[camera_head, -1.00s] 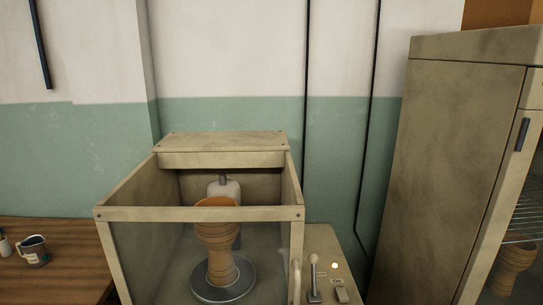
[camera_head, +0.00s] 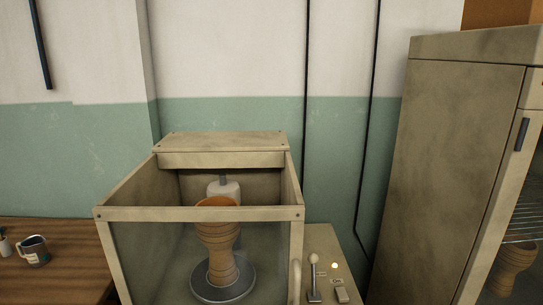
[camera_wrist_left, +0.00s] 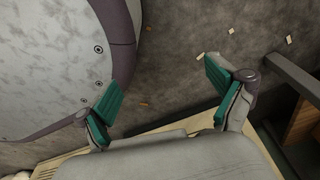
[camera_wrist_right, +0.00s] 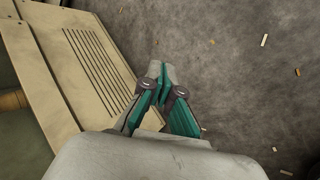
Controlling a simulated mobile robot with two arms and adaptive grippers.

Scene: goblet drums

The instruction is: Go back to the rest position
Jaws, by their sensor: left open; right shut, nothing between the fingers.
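My left gripper (camera_wrist_left: 163,100) is open and empty in the left wrist view, with its green finger pads wide apart above the grey floor. My right gripper (camera_wrist_right: 161,75) is shut with its fingertips together in the right wrist view, and nothing shows between them. Neither gripper shows in the head view. A clay goblet drum (camera_head: 219,250) stands upright on a round metal turntable (camera_head: 250,285) inside a beige, open-topped booth with clear panels.
The booth (camera_head: 200,214) has a panel with a lever (camera_head: 313,275) and switch (camera_head: 341,291) at its right. A tall cabinet (camera_head: 450,160) stands further right, with another drum (camera_head: 513,265) inside. A mug (camera_head: 34,251) stands on the wooden table (camera_head: 60,284) at left.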

